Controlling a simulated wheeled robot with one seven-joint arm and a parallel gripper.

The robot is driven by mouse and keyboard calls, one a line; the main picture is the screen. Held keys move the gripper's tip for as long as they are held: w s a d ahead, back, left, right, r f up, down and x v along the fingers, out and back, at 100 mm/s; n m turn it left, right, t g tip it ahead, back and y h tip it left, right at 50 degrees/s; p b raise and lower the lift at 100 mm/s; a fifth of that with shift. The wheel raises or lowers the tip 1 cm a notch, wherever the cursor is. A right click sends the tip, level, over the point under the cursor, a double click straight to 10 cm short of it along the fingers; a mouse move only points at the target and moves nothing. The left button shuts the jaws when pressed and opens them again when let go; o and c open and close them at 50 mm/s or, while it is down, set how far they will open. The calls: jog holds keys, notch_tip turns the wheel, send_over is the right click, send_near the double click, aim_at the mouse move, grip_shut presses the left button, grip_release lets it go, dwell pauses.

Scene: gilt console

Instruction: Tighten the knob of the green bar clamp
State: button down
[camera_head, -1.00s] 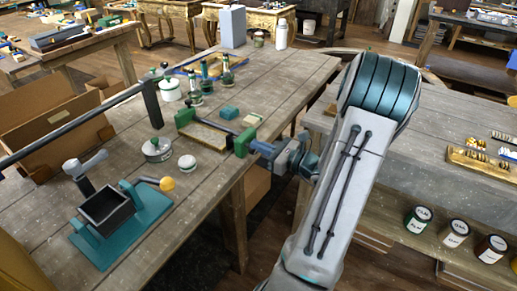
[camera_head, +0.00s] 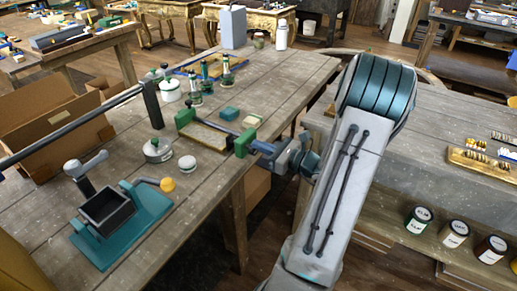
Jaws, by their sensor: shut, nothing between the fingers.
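The green bar clamp (camera_head: 244,143) lies near the right edge of the wooden workbench. Its other green jaw (camera_head: 183,117) is to the upper left, with a dark bar between the jaws. A tan, flat piece (camera_head: 207,138) sits between the jaws. My gripper (camera_head: 259,147) reaches in from the right and is shut beside the clamp's right green jaw, at the knob end. The knob itself is hidden or too small to tell from the fingers. I cannot tell whether the fingers touch it.
A round lidded tin (camera_head: 157,150) and a small white jar (camera_head: 187,162) stand left of the clamp. A teal block (camera_head: 229,114) and green bottles (camera_head: 195,92) stand behind it. A teal fixture with a dark box (camera_head: 140,225) is at front left.

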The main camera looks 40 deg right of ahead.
jog(key=shift+d, duration=0.15)
jog(key=shift+w+d, duration=0.2)
jog(key=shift+d, duration=0.3)
jog(key=shift+w+d+f, duration=0.1)
jog(key=shift+w+d, duration=0.05)
jog(key=shift+d, duration=0.15)
jog(key=shift+f, duration=0.1)
jog(key=p+v, duration=0.1)
jog(key=v, duration=0.5)
jog(key=shift+d+r, duration=0.2)
jog(key=shift+r, duration=0.25)
jog(key=shift+w, duration=0.1)
